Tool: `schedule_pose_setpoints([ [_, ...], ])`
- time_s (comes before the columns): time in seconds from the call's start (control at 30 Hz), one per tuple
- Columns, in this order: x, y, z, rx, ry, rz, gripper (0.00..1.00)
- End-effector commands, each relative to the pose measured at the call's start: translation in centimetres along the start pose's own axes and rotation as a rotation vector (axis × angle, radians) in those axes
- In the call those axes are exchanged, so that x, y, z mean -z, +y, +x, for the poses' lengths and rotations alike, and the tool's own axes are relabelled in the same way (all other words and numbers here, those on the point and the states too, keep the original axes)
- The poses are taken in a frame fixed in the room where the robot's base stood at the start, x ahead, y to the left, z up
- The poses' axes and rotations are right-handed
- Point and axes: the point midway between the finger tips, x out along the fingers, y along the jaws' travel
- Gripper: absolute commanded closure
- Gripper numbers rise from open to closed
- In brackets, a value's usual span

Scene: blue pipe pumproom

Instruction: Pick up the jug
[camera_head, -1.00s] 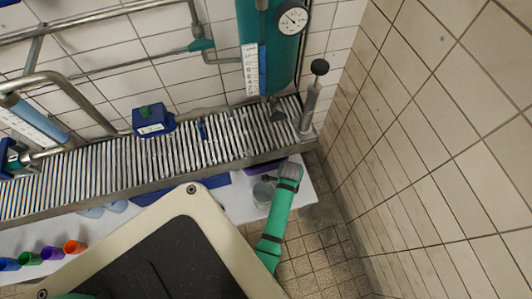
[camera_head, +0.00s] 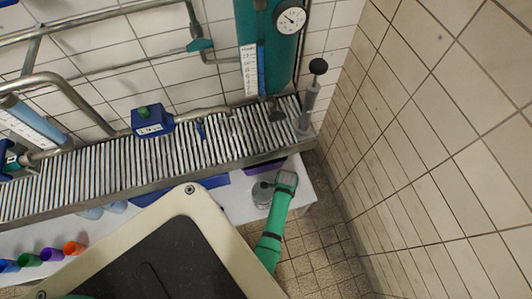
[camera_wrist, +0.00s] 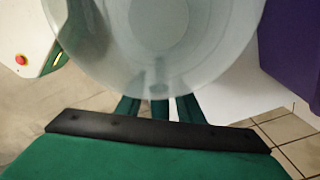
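The jug (camera_head: 262,195) is a grey, translucent vessel on the white table (camera_head: 237,207), near its right end. In the wrist view the jug (camera_wrist: 165,40) fills the top middle, and I look down into its round opening. My gripper (camera_head: 284,180) is at the right side of the jug, close against it in the head view. In the wrist view its green fingers (camera_wrist: 158,108) reach to the jug's near side, where a small handle-like part shows. The fingertips are hidden behind the jug wall, so whether they grip it is unclear.
A purple object (camera_wrist: 292,40) stands close beside the jug. The metal slatted conveyor (camera_head: 150,160) runs behind the table. Several coloured cups (camera_head: 74,248) lie at the table's left. A tiled wall (camera_head: 440,150) rises on the right. Floor is clear in front of the wall.

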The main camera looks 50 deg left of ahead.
Motion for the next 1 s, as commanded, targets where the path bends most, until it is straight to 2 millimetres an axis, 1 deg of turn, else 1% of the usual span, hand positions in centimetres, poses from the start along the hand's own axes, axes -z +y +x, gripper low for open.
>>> schedule_pose_setpoints([
  [0.03,0.0,0.0,0.0,0.0,0.0,0.0,0.66],
  [0.07,0.0,0.0,0.0,0.0,0.0,0.0,0.73],
  [0.1,0.0,0.0,0.0,0.0,0.0,0.0,0.82],
  [0.17,0.0,0.0,0.0,0.0,0.0,0.0,0.97],
  [0.2,0.0,0.0,0.0,0.0,0.0,0.0,1.0],
  [0.57,0.0,0.0,-0.1,0.0,0.0,0.0,1.0],
  [0.73,0.0,-0.1,-0.6,0.001,0.0,0.0,1.0],
  [0.87,0.0,-0.1,-1.8,0.003,0.0,0.001,1.0],
  [0.93,0.1,-0.1,-3.1,0.004,0.0,0.001,1.0],
  [1.0,-0.5,0.9,-4.2,0.001,0.0,-0.001,1.0],
])
